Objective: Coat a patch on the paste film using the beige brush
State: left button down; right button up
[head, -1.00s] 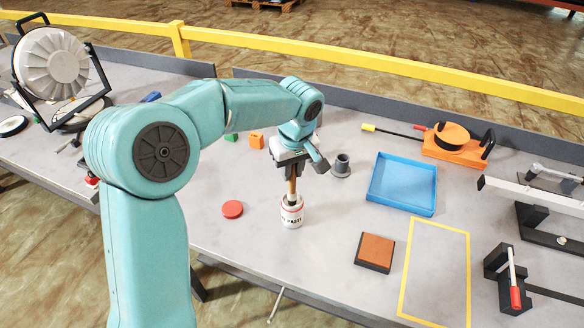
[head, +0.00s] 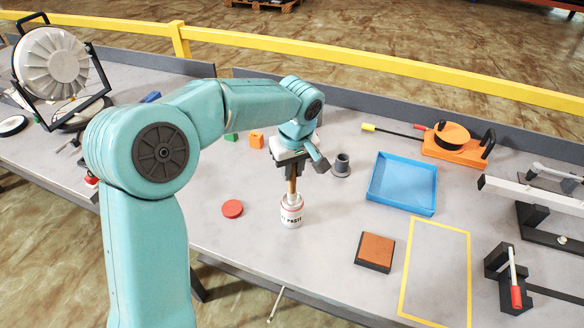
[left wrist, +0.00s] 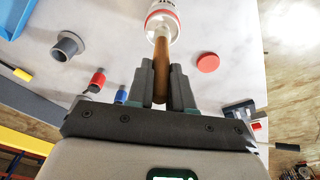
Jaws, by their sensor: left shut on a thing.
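My left gripper (head: 292,168) is shut on the brown, upright handle of the brush (head: 292,186). The brush's lower end is at the mouth of a white paste jar (head: 291,216), and its bristles are hidden. In the left wrist view the brush handle (left wrist: 161,70) runs between the two dark fingers toward the jar (left wrist: 163,22). A black block with a brown-orange top (head: 376,249) lies to the right of the jar; I cannot tell whether this top is the paste film. My right gripper is not in view.
A red disc (head: 232,209) lies left of the jar. A grey socket (head: 342,166) stands behind it. A blue tray (head: 403,184), an orange reel (head: 455,142) and a yellow outline (head: 436,232) are to the right. The table between jar and block is clear.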

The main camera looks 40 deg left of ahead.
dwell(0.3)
pick_arm(q)
jog(key=shift+r+p, duration=2.6)
jog(key=shift+r, duration=0.95)
jog(key=shift+f, duration=0.1)
